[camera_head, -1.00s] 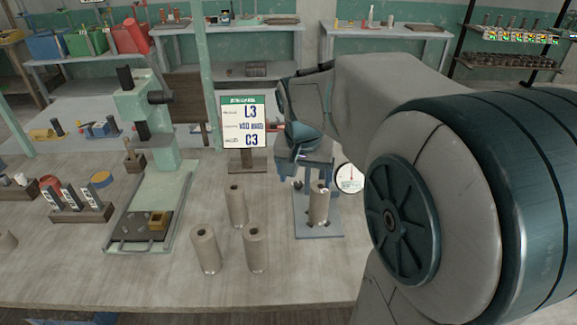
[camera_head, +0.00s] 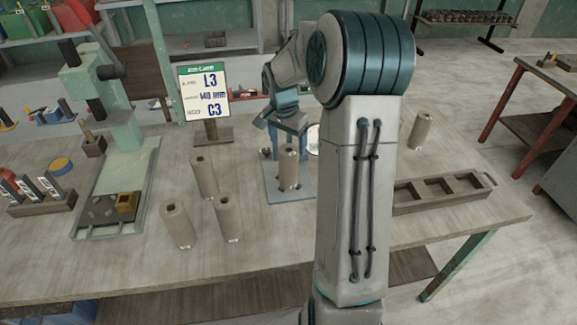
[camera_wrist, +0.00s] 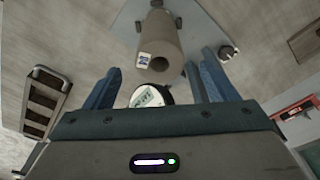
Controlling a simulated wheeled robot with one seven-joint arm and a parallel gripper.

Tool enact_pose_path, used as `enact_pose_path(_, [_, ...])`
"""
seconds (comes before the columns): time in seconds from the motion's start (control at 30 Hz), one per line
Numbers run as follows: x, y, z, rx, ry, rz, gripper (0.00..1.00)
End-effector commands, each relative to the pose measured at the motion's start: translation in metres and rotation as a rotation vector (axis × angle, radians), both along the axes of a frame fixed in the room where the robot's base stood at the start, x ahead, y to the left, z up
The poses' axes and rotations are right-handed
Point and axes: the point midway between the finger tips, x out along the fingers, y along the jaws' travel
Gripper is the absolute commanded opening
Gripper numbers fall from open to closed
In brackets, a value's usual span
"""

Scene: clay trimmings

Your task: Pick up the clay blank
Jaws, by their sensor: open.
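A brown hollow clay blank (camera_head: 289,172) stands upright on a blue-grey plate (camera_head: 275,193). In the wrist view this blank (camera_wrist: 156,32) shows its hole and a small label near the rim. My gripper (camera_head: 288,136) is at its top end, with blue fingers spread. In the wrist view the open fingers (camera_wrist: 161,66) lie on either side of the blank's near end, with space around it; I cannot tell if the blank reaches between them. Three similar blanks stand to the left: one behind (camera_head: 204,176) and two in front (camera_head: 177,226) (camera_head: 228,218). Another blank (camera_head: 421,132) stands at the right.
A sign reading L3, 140 mm, C3 (camera_head: 204,92) stands behind the blanks. A green press (camera_head: 110,110) stands left. A round dial (camera_wrist: 150,97) is close to the gripper. A wooden compartment tray (camera_head: 401,199) lies right. The table's front is mostly clear.

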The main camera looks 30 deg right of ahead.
Motion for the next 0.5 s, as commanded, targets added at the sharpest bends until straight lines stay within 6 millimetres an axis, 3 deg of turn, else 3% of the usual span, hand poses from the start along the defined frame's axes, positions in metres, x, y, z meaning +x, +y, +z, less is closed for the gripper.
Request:
enact_pose_path(0.17, [0.0,-0.001,-0.014,0.001,0.003,0.0,0.79])
enact_pose_path(0.5, [0.003,-0.006,-0.061,0.001,0.001,0.001,0.79])
